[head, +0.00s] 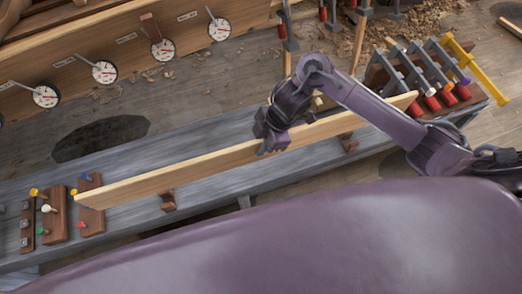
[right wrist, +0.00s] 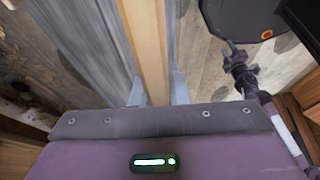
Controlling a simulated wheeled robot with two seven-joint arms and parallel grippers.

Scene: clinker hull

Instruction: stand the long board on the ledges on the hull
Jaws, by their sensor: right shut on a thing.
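The long board (head: 190,172) is a pale, straight plank, on edge and slanting across the grey bench from lower left to upper right in the head view. My right gripper (head: 273,145) is shut on it near its middle, from above. In the right wrist view the board (right wrist: 147,50) runs between the two fingers (right wrist: 158,92). A planked wooden side (head: 75,72), perhaps the hull, stands at the upper left. My left gripper is not seen in the head view.
Several round dials (head: 104,72) line the planked side. Pegged wooden blocks (head: 54,215) sit at the bench's left end. A rack of clamps (head: 430,75) with red handles stands near the board's right end. Shavings (head: 415,38) litter the floor.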

